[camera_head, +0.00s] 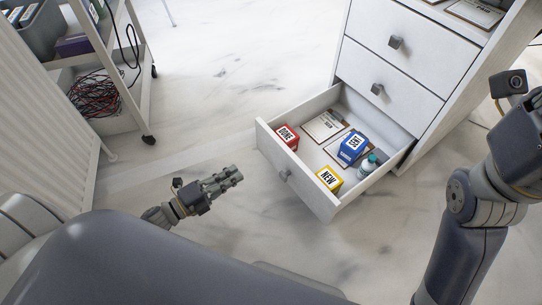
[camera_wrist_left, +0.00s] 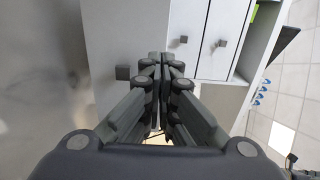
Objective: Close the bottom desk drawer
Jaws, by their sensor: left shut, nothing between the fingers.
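The bottom desk drawer (camera_head: 297,176) is pulled well out of the white desk unit (camera_head: 452,68). Its square grey knob (camera_head: 285,175) is on the front panel. Inside lie a red box, a blue box, a yellow box, clipboards and a small bottle. My left gripper (camera_head: 238,174) is shut and empty, to the left of the drawer front and apart from it in the head view. In the left wrist view the shut fingers (camera_wrist_left: 160,62) point toward the white drawer fronts, with a knob (camera_wrist_left: 123,73) to their left. My right gripper is not in view; only my right arm shows.
The two drawers above, with knobs (camera_head: 395,42) and (camera_head: 377,89), are shut. A wheeled cart (camera_head: 143,90) with red cables stands at the upper left. A white ribbed panel (camera_head: 40,110) is at the left. The marble floor between cart and drawer is clear.

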